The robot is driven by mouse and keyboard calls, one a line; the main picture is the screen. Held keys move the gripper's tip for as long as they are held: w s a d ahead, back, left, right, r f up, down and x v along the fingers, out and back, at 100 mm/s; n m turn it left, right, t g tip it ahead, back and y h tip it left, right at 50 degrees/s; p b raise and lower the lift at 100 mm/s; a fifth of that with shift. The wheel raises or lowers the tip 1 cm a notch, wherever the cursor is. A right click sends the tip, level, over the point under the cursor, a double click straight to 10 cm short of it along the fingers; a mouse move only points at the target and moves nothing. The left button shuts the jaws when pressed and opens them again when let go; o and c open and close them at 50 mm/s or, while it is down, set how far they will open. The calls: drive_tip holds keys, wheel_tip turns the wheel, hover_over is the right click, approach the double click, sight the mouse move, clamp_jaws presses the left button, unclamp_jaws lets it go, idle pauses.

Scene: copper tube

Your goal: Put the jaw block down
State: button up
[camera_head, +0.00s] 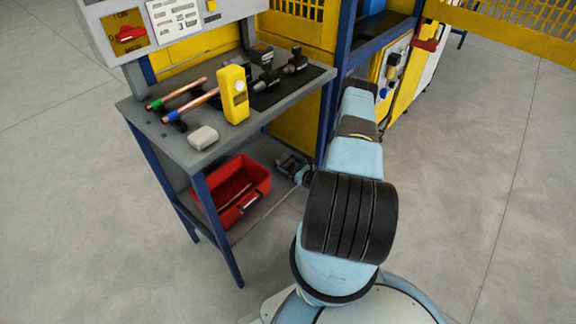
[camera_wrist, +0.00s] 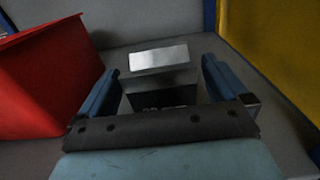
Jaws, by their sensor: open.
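The jaw block (camera_wrist: 158,60), with a bright metal top face and a darker body, sits on the grey lower shelf in the wrist view. My gripper (camera_wrist: 160,70) is open, with one blue finger on each side of the block. A gap shows between the block and each finger near the tips. The block's lower part is partly hidden by my gripper's body. In the head view my gripper (camera_head: 292,166) is small at the right end of the lower shelf, partly behind my arm, and the block cannot be made out there.
A red bin (camera_head: 236,190) stands on the lower shelf, left of my gripper; it also fills the left of the wrist view (camera_wrist: 50,80). The tabletop (camera_head: 165,142) above holds copper tubes (camera_head: 190,104), a yellow device (camera_head: 234,95) and black fixtures. Blue legs frame the shelf.

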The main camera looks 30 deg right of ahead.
drive_tip(key=v, duration=1.1)
drive_tip(key=shift+s, duration=0.35)
drive_tip(key=shift+d, duration=0.15)
idle(0.7)
